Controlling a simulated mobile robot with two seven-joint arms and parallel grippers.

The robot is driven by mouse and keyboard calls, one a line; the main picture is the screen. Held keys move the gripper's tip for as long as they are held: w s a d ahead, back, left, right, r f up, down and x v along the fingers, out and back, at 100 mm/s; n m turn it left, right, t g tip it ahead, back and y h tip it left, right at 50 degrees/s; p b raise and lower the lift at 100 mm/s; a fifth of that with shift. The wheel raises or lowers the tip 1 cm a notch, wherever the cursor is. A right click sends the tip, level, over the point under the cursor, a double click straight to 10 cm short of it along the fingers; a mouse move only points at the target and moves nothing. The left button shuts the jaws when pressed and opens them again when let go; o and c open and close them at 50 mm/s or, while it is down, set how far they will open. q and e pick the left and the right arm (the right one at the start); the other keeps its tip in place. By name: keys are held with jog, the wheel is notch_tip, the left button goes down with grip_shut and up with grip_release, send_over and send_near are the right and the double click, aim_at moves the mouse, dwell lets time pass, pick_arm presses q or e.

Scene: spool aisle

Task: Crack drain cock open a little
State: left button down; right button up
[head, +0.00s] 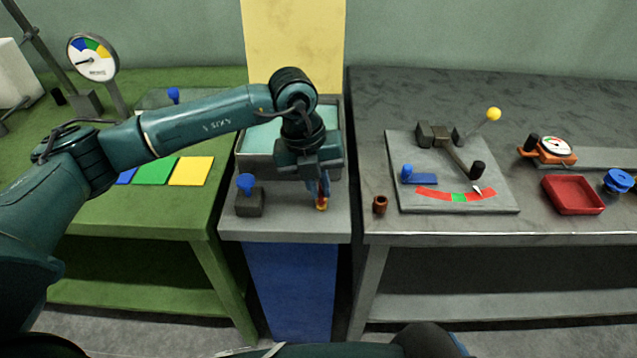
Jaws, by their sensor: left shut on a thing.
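The drain cock (322,203) is a small brass-coloured fitting with a red part, at the front of a grey basin (244,165) on the middle stand. My left gripper (319,187) comes down over it from above and is shut on its upper part. The fingers and wrist hide most of the cock's handle, so its angle cannot be told. The basin holds pale teal liquid. My right gripper is not in view.
A blue knob on a dark block (250,203) stands left of the cock. The right bench carries a lever plate (412,150), a small brown cup (380,205), a red tray (573,195) and an orange gauge (553,150). Coloured cards lie on the green bench (150,205).

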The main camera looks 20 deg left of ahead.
pick_arm(q)
jog(key=n, duration=0.4)
jog(key=shift+d+t+b, duration=0.1)
jog(key=shift+t+b, duration=0.25)
jog(key=shift+t, duration=0.05)
jog(key=c, duration=1.5)
grip_release()
jog(key=v, duration=1.3)
jog(key=shift+d+r, duration=0.15)
jog(key=shift+d, duration=0.1)
jog(key=shift+s, duration=0.1)
